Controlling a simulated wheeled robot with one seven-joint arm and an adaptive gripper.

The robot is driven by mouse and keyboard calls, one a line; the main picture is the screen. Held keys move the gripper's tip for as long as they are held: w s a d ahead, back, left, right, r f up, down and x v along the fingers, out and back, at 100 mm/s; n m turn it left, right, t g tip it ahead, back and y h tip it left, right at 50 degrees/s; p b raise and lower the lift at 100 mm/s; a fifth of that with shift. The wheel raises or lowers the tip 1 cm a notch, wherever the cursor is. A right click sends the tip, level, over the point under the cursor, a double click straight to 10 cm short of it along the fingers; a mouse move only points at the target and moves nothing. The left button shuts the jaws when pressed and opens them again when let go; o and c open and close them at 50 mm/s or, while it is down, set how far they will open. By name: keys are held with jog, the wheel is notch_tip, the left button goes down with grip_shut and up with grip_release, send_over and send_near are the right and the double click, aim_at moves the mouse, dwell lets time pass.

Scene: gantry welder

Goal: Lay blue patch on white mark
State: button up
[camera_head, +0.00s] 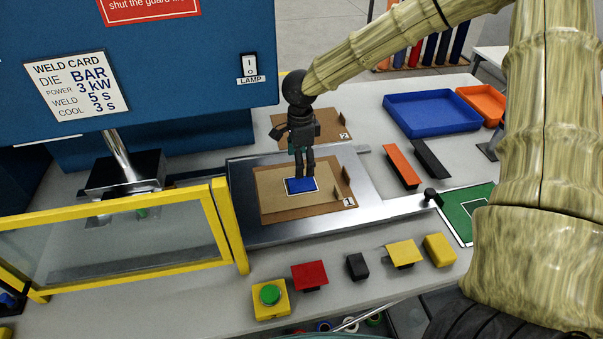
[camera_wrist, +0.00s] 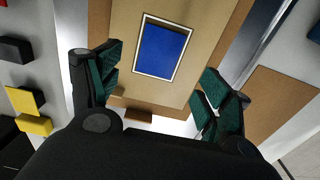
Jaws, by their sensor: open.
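The blue patch (camera_head: 300,186) lies flat on the brown board marked 1 (camera_head: 272,214), which rests on the steel slide plate (camera_head: 370,212). A thin white outline (camera_wrist: 145,46) shows all around the patch (camera_wrist: 164,52) in the wrist view, so the patch sits inside the white mark. My gripper (camera_head: 303,174) points down just above the patch in the head view. In the wrist view the fingers of my gripper (camera_wrist: 155,92) are spread wide, with nothing between them. I cannot tell the exact gap between fingertips and patch.
A second brown board (camera_head: 290,121) lies behind the slide. A yellow-framed guard (camera_head: 225,232) stands to the left beside the blue welder (camera_head: 190,60). Red, black and yellow pieces (camera_head: 404,254) line the front. A blue tray (camera_head: 432,113) stands at the back right.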

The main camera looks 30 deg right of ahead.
jog(key=shift+r+b, duration=0.35)
jog(key=shift+r, duration=1.85)
jog(key=shift+c, duration=0.2)
